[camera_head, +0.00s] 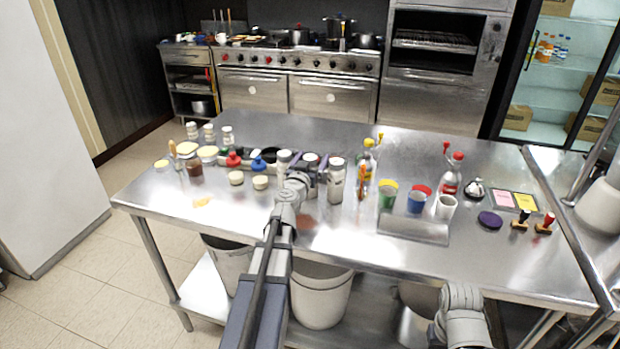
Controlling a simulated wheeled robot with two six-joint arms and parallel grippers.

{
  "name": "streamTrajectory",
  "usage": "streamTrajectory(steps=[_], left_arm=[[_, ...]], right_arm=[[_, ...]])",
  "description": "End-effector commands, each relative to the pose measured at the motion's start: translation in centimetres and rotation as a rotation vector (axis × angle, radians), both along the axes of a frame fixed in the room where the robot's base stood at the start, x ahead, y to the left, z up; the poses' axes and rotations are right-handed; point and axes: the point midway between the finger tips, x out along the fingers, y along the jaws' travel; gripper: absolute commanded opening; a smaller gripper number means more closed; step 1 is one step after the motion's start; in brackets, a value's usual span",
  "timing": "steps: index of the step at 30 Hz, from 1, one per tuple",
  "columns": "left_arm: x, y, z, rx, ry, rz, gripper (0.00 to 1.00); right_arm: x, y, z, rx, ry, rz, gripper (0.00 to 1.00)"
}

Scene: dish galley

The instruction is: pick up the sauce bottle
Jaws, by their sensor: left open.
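I cannot tell for certain which bottle is the sauce bottle. A bottle with a red cap and red-and-white body (450,177) stands upright right of centre on the steel table (330,230). A bottle with a yellow top (368,163) stands left of it, partly behind a slim orange item (361,182). My left gripper (309,160) is open above the table among white-bodied, dark-topped jars, left of both bottles and apart from them. The jar between its fingers is partly hidden. Part of my right arm shows at the bottom right; its gripper is not visible.
Jars (336,181) stand close to my left gripper. Small bowls and lids crowd the table's left. Stamps (545,223) and a purple disc (490,220) lie at right. The table's front left is mostly clear.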

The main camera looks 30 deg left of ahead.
Motion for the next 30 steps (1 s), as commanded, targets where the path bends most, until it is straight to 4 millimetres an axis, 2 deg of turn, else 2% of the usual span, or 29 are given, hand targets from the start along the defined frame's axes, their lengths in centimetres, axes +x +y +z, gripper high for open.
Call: streamTrajectory(steps=[2,8,30], left_arm=[[0.70,0.16,-0.02,0.000,0.000,0.000,0.87],[0.56,0.11,-0.02,0.000,0.000,0.000,0.86],[0.53,0.13,-0.03,0.000,0.000,0.000,0.03]], right_arm=[[0.00,0.00,-0.02,0.000,0.000,0.000,0.00],[0.00,0.00,-0.02,0.000,0.000,0.000,0.00],[0.00,0.00,-0.03,0.000,0.000,0.000,0.00]])
